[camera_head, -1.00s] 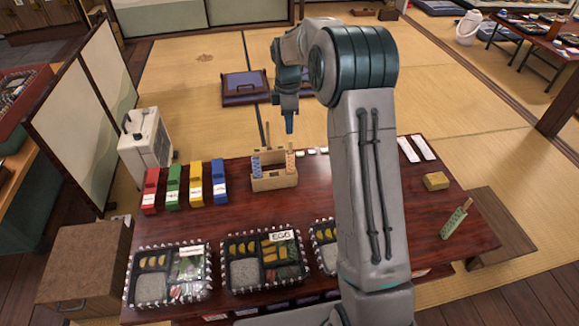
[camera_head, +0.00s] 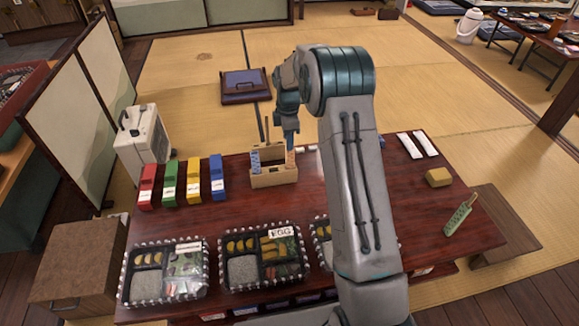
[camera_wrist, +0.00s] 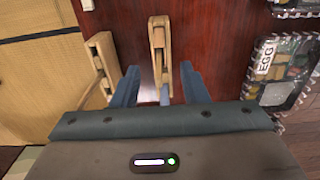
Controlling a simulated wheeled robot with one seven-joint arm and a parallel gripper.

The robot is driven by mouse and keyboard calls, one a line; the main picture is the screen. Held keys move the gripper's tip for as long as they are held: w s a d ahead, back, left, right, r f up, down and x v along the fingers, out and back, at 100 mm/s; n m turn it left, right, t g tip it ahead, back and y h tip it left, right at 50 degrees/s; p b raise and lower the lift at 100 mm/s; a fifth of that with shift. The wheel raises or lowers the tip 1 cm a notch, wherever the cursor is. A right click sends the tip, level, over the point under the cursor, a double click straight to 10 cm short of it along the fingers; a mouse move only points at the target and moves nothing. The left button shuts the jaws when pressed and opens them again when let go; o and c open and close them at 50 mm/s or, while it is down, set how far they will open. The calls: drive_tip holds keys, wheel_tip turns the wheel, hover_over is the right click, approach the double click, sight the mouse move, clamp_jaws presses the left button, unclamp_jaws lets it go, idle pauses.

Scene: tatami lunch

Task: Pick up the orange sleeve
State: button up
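The orange sleeve (camera_head: 290,157) stands upright at the right end of a small wooden caddy (camera_head: 273,181) on the dark red table, in the head view. A blue patterned sleeve (camera_head: 255,162) stands at the caddy's left end. My gripper (camera_head: 291,140) points down just above the orange sleeve and covers part of its top. In the wrist view my gripper (camera_wrist: 160,92) has its two blue fingers apart, with pale wooden parts of the caddy (camera_wrist: 158,45) beyond and between them.
Red (camera_head: 147,187), green (camera_head: 169,183), yellow (camera_head: 194,182) and blue (camera_head: 217,178) boxes stand left of the caddy. Bento boxes (camera_head: 222,268) line the near edge. Two thin sticks rise behind the caddy. A yellow block (camera_head: 438,177) and a green patterned sleeve (camera_head: 457,219) are at the right.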

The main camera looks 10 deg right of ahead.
drive_tip(key=b, duration=0.2)
hover_over(290, 164)
wheel_tip(290, 164, down, 4)
drive_tip(key=shift+w, duration=0.4)
clamp_jaws()
